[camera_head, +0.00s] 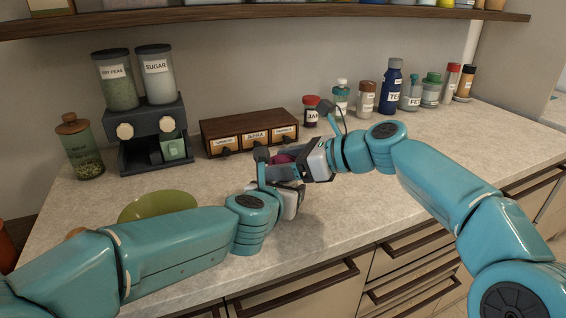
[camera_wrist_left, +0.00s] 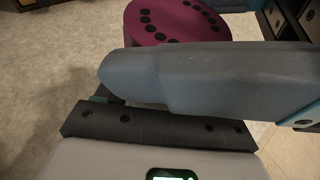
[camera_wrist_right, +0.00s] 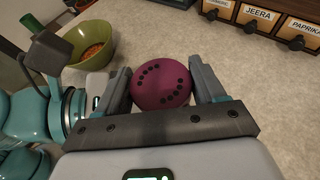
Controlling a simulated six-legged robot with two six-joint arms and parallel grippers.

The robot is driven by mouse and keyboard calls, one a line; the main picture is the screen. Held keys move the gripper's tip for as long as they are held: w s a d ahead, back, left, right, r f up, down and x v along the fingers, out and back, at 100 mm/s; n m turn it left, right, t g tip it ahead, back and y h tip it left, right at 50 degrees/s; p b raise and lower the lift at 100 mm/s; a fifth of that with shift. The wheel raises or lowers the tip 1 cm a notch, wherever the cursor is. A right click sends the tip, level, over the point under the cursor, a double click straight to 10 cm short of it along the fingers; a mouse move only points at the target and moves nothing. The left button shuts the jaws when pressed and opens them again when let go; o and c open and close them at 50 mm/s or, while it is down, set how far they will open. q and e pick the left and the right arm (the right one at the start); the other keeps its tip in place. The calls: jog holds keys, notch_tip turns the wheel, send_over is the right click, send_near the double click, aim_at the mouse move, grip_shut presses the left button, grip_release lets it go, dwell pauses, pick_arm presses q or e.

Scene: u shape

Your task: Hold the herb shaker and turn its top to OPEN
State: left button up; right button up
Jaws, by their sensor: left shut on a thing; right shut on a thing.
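The herb shaker shows mainly as its round purple top (camera_wrist_right: 160,85) with two curved rows of dark holes; I can read no OPEN mark. My right gripper (camera_wrist_right: 158,78) is shut on this top, one finger on each side. The purple top also shows in the left wrist view (camera_wrist_left: 178,20) and as a small patch in the head view (camera_head: 284,158). My left gripper (camera_head: 281,184) is shut on the shaker lower down, above the counter's front part. A large grey finger (camera_wrist_left: 205,78) covers most of the body in the left wrist view.
A green bowl (camera_head: 158,203) sits left on the counter (camera_head: 335,222). Behind are a spice drawer box (camera_head: 250,132), a two-canister dispenser (camera_head: 150,105), a green jar (camera_head: 80,150) and several bottles (camera_head: 390,88). The counter at front right is clear.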

jog(key=o, duration=0.7)
